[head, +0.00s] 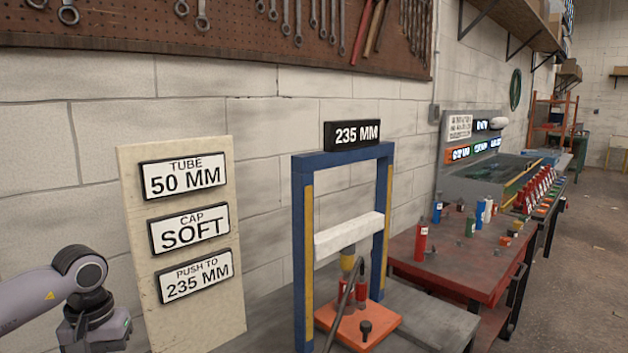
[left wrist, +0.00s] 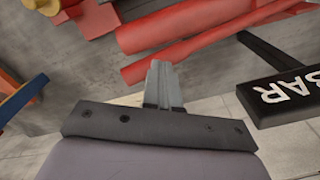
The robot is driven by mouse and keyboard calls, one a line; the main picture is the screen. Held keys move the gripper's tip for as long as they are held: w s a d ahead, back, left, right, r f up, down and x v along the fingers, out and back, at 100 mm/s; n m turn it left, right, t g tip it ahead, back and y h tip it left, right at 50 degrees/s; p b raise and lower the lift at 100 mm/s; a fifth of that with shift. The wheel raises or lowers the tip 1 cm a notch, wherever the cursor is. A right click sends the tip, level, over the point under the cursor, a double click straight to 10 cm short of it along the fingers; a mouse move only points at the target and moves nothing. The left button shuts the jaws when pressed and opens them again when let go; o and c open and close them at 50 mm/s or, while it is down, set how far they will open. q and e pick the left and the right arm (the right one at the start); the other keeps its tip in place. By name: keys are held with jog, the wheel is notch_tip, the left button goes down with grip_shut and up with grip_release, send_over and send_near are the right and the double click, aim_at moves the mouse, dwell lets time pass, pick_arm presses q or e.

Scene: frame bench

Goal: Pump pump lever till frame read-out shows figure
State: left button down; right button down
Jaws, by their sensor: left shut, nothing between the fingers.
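The blue press frame (head: 300,240) stands on the bench. Its black read-out (head: 352,135) shows "235 MM". The board's lowest label (head: 196,275) reads "PUSH TO 235 MM". In the left wrist view my left gripper (left wrist: 163,68) is shut and empty, close to red tubular parts (left wrist: 200,45). I cannot tell which part is the pump lever. In the head view only my left arm shows at lower left. My right gripper is out of view.
In the left wrist view a black "BAR" sign (left wrist: 283,97) and a dark bar (left wrist: 268,55) are right of my fingers. In the head view a tan board (head: 135,185) stands left of the frame; a red table (head: 455,265) with several small bottles is right.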

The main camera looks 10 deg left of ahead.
pick_arm(q)
jog(key=shift+f, duration=0.1)
dwell(0.8)
notch_tip(320, 180, down, 8)
jog(key=b, duration=0.6)
jog(key=shift+f, duration=0.15)
notch_tip(320, 180, up, 9)
jog(key=p, duration=0.6)
jog(key=shift+f, duration=0.3)
notch_tip(320, 180, up, 2)
jog(key=shift+r+p, duration=0.25)
jog(key=shift+p, duration=0.25)
jog(key=shift+r, duration=1.3)
